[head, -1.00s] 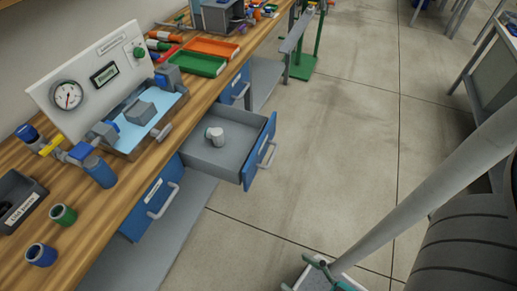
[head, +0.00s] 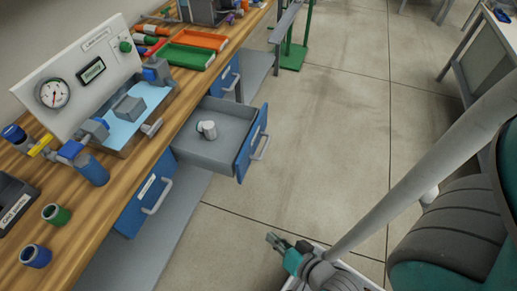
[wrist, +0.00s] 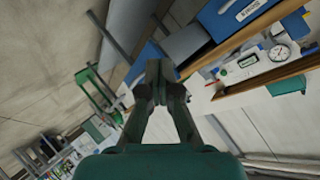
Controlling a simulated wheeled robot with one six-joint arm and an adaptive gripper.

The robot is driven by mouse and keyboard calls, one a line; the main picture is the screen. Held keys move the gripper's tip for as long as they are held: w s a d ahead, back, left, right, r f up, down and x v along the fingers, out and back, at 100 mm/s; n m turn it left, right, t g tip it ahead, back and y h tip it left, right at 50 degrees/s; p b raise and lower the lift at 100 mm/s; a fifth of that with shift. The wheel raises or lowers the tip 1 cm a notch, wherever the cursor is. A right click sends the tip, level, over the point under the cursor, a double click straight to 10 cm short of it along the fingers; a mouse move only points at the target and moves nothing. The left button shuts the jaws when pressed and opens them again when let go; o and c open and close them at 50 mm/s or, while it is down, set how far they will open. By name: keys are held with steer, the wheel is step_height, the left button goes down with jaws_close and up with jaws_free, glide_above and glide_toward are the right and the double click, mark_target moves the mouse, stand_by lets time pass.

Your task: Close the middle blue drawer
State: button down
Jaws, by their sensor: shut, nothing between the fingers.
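The middle blue drawer (head: 244,158) stands pulled out from under the wooden bench in the head view. Its grey tray is exposed and a small grey-white round part (head: 207,129) lies inside. Its front has a light bar handle (head: 262,147). My gripper (head: 272,238) is low over the floor, in front of the drawer and well apart from it. The wrist view shows my gripper (wrist: 160,72) with its fingers together and empty. A blue labelled front (wrist: 235,16) shows at the top there; I cannot tell which drawer it is.
A nearer blue drawer (head: 140,208) and a farther one (head: 229,78) sit flush under the bench (head: 120,178). The bench carries a gauge panel (head: 78,72), green tray (head: 187,56) and orange tray (head: 202,39). A green stand (head: 291,55) is beyond. Floor (head: 320,140) beside the drawer is clear.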

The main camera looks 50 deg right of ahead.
steer(key=w+d+f+m+g, duration=0.2)
steer(key=w+d+f+m, duration=0.25)
steer(key=w+m, duration=0.35)
steer(key=m+g+y, duration=0.1)
steer(key=m+y, duration=0.4)
steer(key=m, duration=0.9)
glide_toward(252, 151)
steer(key=x, duration=0.6)
steer(key=shift+a, duration=0.15)
steer(key=shift+w, duration=0.15)
steer(key=w+a, duration=0.2)
steer(key=w, duration=0.6)
steer(key=w+a, duration=0.3)
steer(key=w, duration=0.5)
steer(key=w+a, duration=0.3)
steer(key=w, duration=0.5)
steer(key=shift+w, duration=0.15)
steer(key=shift+w+a+r, duration=0.1)
steer(key=shift+w+r, duration=0.05)
steer(key=shift+w, duration=0.05)
